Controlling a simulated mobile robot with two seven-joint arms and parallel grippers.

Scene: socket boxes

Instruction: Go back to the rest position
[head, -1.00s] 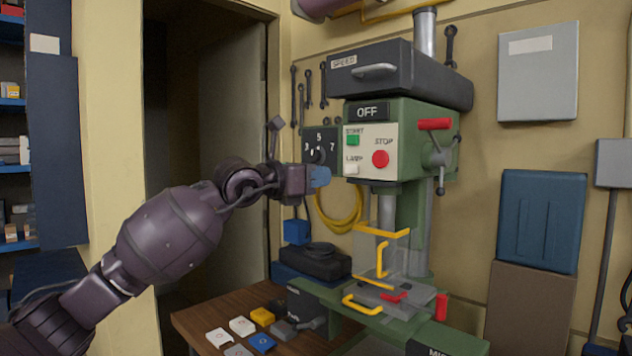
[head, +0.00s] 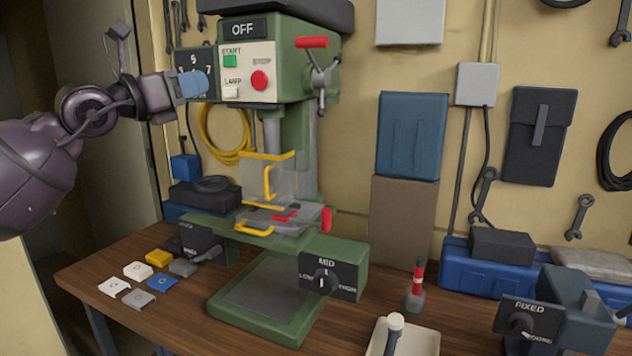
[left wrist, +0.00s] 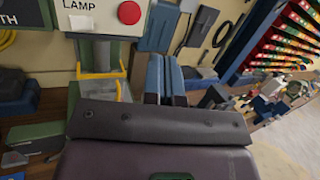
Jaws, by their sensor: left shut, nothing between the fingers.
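My left gripper (head: 192,86) has blue fingertips, which are closed together with nothing between them. In the head view it is in front of the numbered dial plate, left of the drill press control panel (head: 246,64). Whether it touches the plate cannot be told. In the left wrist view the blue fingers (left wrist: 164,76) lie side by side, below and right of the red STOP button (left wrist: 129,12). The green drill press (head: 325,65) reads OFF. My right gripper is in neither view.
A blue panel (head: 412,135) hangs on the wall. A doorway opens behind my left arm.

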